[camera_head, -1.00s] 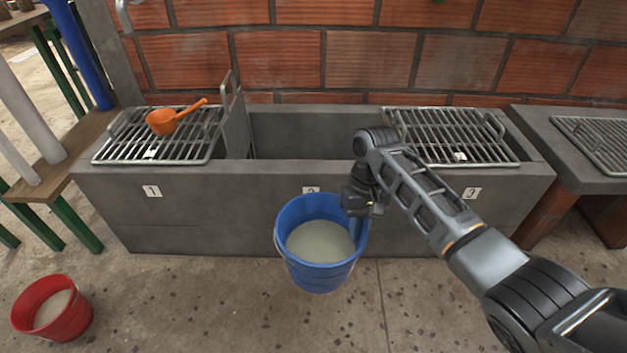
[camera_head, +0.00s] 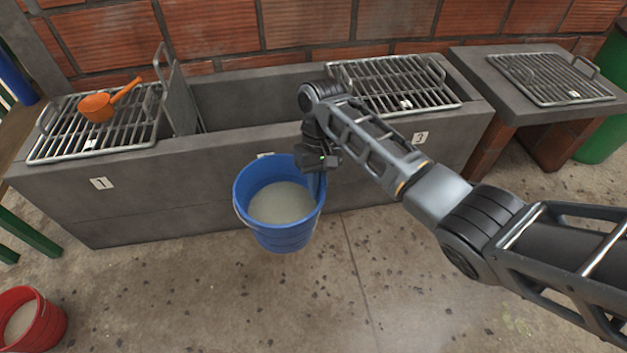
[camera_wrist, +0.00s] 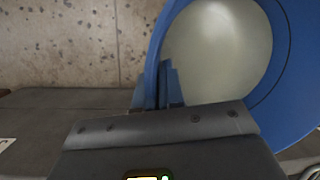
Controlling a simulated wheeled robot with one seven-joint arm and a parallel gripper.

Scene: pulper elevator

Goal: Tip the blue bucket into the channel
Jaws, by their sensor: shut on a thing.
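The blue bucket (camera_head: 279,237) hangs upright in front of the concrete channel (camera_head: 230,150), and pale, cloudy contents show inside it. My gripper (camera_head: 318,180) is shut on the right side of its rim. In the wrist view the bucket (camera_wrist: 283,60) fills the right part, and blue finger-like parts (camera_wrist: 168,90) show at its wall. The channel's middle section is open on top, between two grates. The bucket's rim is near the height of the channel's front wall and outside it. I cannot tell whether the bucket touches the wall.
A metal grate (camera_head: 65,132) with an orange scoop (camera_head: 98,107) covers the channel's left end. Another grate (camera_head: 400,82) covers the right end. An upright metal gate (camera_head: 177,95) stands left of the opening. A red bucket (camera_head: 45,325) stands on the floor at lower left.

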